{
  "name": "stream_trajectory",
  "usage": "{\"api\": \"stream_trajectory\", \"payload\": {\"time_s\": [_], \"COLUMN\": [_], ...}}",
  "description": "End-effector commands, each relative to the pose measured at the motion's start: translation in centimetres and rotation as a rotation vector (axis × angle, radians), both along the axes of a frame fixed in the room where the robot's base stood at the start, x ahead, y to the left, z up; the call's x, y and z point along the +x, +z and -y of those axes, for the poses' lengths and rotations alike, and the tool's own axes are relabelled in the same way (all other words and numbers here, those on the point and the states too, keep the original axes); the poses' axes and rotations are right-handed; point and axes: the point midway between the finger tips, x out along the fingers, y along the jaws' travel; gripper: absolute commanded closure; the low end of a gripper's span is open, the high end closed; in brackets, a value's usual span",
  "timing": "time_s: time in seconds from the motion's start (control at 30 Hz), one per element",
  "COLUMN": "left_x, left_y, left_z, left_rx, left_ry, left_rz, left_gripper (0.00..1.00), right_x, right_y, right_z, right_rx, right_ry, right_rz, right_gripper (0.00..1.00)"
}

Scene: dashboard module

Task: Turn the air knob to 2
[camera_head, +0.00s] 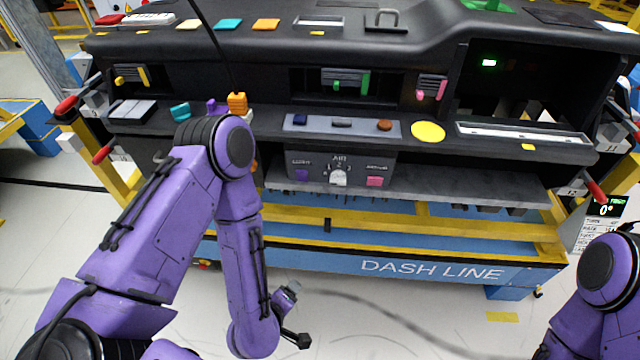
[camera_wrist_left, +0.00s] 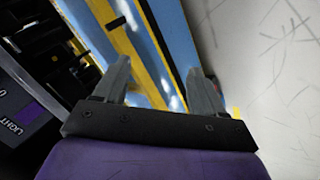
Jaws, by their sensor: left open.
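The air knob (camera_head: 338,178) is a small white dial on the grey control panel (camera_head: 310,160) under the dashboard's middle, below the "AIR" label. Its exact pointer setting is too small to tell. My left arm reaches down in front of the dashboard, left of the knob. In the left wrist view my left gripper (camera_wrist_left: 160,85) is open, with its two grey fingers apart and nothing between them. The air knob does not show in that view. Only a purple part of my right arm shows at the head view's lower right; its gripper is out of view.
The purple "LIGHT" control (camera_head: 301,174) is left of the knob and a pink button (camera_head: 375,181) is right. The LIGHT control also shows in the wrist view (camera_wrist_left: 36,112). A grey ledge (camera_head: 450,185) and the blue-yellow line frame (camera_head: 430,268) lie below.

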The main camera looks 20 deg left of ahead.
Motion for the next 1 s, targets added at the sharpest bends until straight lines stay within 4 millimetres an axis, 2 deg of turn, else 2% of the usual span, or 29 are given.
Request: {"api": "stream_trajectory", "payload": {"time_s": [0.03, 0.07, 0.1, 0.13, 0.2, 0.3, 0.37, 0.5, 0.8, 1.0], "left_x": [4.1, 6.3, 9.0, 10.6, 13.4, 15.2, 15.7, 17.2, 23.5, 25.8], "left_y": [-0.5, 0.9, 3.2, 5.1, 9.2, 13.5, 15.1, 16.6, 16.5, 16.3], "left_z": [2.8, 4.2, 5.5, 6.2, 6.8, 6.6, 6.4, 5.9, 4.1, 3.6], "left_rx": [-0.228, -0.391, -0.617, -0.786, -1.162, -1.573, -1.720, -1.822, -1.811, -1.809], "left_ry": [0.173, 0.286, 0.429, 0.528, 0.720, 0.893, 0.949, 0.986, 0.982, 0.979], "left_rz": [0.186, 0.300, 0.439, 0.533, 0.705, 0.849, 0.887, 0.910, 0.908, 0.903], "left_gripper": [0.30, 0.30, 0.30, 0.30, 0.30, 0.30, 0.30, 0.30, 0.30, 0.30], "right_x": [-0.1, -0.1, -0.1, -0.1, -0.1, -0.1, -0.1, -0.1, 0.0, 0.0], "right_y": [-3.9, -5.0, -6.2, -7.1, -8.7, -9.9, -10.1, -9.3, -7.5, -7.2], "right_z": [0.0, 0.0, 0.0, 0.0, 0.1, 0.0, 0.0, 0.0, 0.0, 0.0], "right_rx": [0.000, 0.000, 0.000, 0.000, 0.000, 0.000, 0.000, -0.001, -0.001, -0.001], "right_ry": [0.000, -0.001, -0.001, -0.001, -0.001, 0.000, 0.000, 0.000, 0.000, 0.000], "right_rz": [-0.001, -0.003, -0.003, -0.003, -0.003, -0.001, -0.001, 0.000, 0.000, 0.000], "right_gripper": [0.62, 0.62, 0.62, 0.62, 0.62, 0.62, 0.62, 0.62, 0.62, 0.62]}}
